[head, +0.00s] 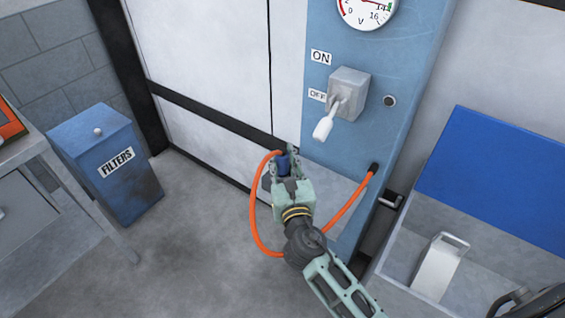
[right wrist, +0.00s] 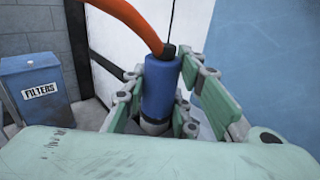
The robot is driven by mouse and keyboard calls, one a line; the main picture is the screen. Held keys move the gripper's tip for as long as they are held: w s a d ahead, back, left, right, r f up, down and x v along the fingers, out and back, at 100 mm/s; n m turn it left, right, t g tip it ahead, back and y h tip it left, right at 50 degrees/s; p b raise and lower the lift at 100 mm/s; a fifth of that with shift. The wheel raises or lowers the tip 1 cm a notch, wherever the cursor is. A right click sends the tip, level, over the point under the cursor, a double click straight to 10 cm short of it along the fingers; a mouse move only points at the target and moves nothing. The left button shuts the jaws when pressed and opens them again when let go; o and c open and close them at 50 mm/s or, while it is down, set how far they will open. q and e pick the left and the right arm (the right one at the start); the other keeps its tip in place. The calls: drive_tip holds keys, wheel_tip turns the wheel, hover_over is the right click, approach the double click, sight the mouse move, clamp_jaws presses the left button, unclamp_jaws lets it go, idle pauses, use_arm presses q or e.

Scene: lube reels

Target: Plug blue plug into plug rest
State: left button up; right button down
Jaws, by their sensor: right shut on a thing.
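My right gripper (head: 284,165) is shut on the blue plug (head: 283,163) and holds it in the air in front of the blue panel. In the right wrist view the blue plug (right wrist: 160,88) stands roughly upright between the fingers (right wrist: 163,100). An orange cable (head: 254,215) leaves the plug, loops below the gripper and runs to a black fitting (head: 374,167) on the panel's lower right. I cannot make out the plug rest for certain; my gripper and arm cover part of the panel's lower area. My left gripper is not in view.
The blue panel (head: 340,45) carries a gauge (head: 366,10) and a grey ON/OFF switch (head: 348,92) with its lever down. A blue FILTERS bin (head: 108,165) and a grey table stand at left. An open grey box with a blue lid (head: 495,175) is at right. Floor between is clear.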

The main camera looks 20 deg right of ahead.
drive_tip(key=shift+f, duration=0.15)
drive_tip(key=c, duration=1.4)
unclamp_jaws()
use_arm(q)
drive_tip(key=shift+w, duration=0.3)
use_arm(e)
drive_tip(key=shift+r, duration=0.25)
drive_tip(key=shift+s+f, duration=0.15)
drive_tip(key=shift+s, duration=0.25)
use_arm(q)
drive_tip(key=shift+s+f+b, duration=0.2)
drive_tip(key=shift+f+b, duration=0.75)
drive_tip(key=shift+b, duration=0.05)
use_arm(e)
drive_tip(key=s+a, duration=0.1)
drive_tip(key=s, duration=1)
drive_tip(key=shift+s+a, duration=0.15)
drive_tip(key=shift+a, duration=0.1)
